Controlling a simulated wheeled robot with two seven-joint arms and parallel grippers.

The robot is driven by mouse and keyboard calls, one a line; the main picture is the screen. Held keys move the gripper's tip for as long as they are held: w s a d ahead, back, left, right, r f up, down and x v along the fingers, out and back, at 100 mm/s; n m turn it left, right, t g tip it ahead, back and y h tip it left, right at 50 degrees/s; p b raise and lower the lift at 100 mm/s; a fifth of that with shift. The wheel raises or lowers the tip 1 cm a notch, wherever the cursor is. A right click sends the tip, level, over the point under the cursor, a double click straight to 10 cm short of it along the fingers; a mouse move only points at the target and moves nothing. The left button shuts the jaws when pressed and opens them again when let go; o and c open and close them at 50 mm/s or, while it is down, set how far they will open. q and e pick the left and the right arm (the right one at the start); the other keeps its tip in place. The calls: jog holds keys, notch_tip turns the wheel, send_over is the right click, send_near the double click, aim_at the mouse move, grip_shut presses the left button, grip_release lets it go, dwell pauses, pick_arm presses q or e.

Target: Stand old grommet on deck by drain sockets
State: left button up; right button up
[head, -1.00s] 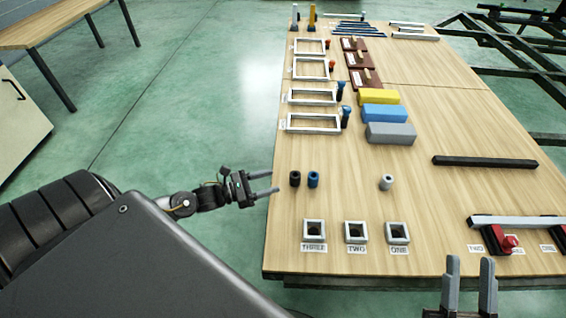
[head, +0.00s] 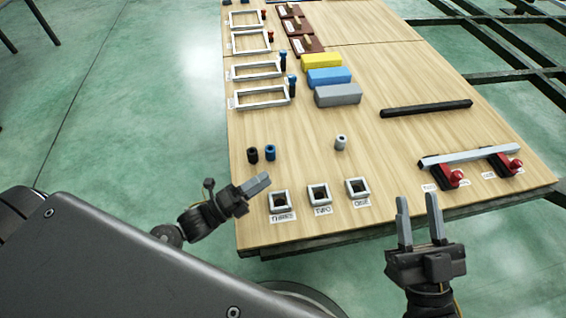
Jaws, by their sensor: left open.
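Three small cylinders stand upright on the wooden deck (head: 320,120): a black one (head: 252,155) and a blue one (head: 270,152) side by side, and a light grey one (head: 341,142) further right. I cannot tell which is the old grommet. Three square, pale-framed sockets stand in a row near the front edge: THREE (head: 279,201), TWO (head: 320,194) and ONE (head: 358,188). My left gripper (head: 262,182) is open and empty, just left of socket THREE and in front of the black and blue cylinders. My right gripper (head: 417,197) is open and empty, right of socket ONE at the front edge.
A grey bar (head: 470,156) rests on red clamps at the front right, and a black bar (head: 426,108) lies behind it. Yellow, blue and grey blocks (head: 338,95) and white frames (head: 262,97) are further back. The deck around the grey cylinder is clear.

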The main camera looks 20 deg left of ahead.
pick_arm(q)
jog(key=s+d+r+n+t, duration=0.2)
jog(key=s+d+r+n, duration=0.1)
jog(key=r+n, duration=0.6)
jog(key=s+d+r+n+t, duration=0.2)
jog(key=d+r+n, duration=0.4)
jog(key=r+n, duration=0.4)
jog(key=n, duration=0.2)
jog(key=shift+s+n+t+y, duration=0.3)
jog(key=shift+s+n+t, duration=0.1)
